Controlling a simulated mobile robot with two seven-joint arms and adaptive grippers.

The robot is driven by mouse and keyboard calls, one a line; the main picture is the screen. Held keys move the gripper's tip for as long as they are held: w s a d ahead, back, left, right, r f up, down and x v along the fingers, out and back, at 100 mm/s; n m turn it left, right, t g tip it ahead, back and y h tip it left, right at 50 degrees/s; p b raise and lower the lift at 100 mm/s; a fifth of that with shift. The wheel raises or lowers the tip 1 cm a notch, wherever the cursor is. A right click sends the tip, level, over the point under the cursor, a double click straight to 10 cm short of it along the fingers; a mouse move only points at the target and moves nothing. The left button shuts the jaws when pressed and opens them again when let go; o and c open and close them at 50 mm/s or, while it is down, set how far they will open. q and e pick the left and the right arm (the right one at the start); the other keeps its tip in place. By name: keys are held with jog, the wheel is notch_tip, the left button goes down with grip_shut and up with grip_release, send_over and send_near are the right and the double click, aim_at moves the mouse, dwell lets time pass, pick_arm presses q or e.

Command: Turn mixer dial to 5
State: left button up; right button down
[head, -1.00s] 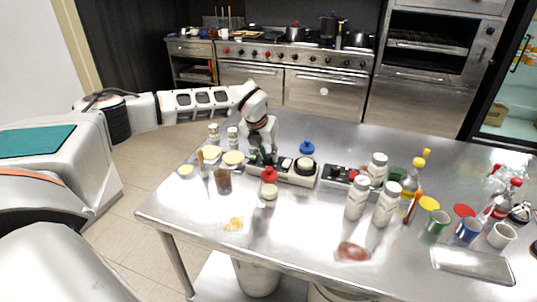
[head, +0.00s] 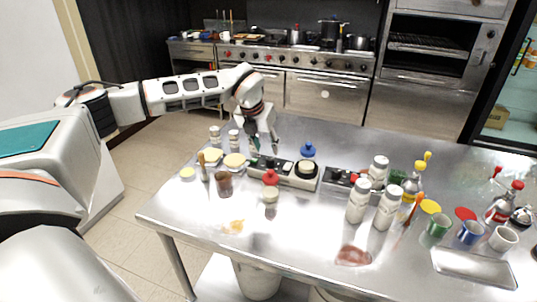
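A light control box (head: 283,179) with a dark top panel stands mid-table. I cannot read any scale or tell which part is the mixer dial. My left gripper (head: 264,149) points down just above the left end of the light box, its fingers apart with nothing visible between them. It appears clear of the box. My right gripper is not in view.
A red-topped jar (head: 270,191) stands in front of the light box, and a blue-topped item (head: 308,149) behind it. White shakers (head: 358,200), bottles and mugs (head: 437,229) crowd the right.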

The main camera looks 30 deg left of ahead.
pick_arm(q)
jog(key=v, duration=0.5)
jog(key=shift+s+r, duration=0.1)
jog(key=shift+r, duration=0.2)
jog(key=shift+f, duration=0.1)
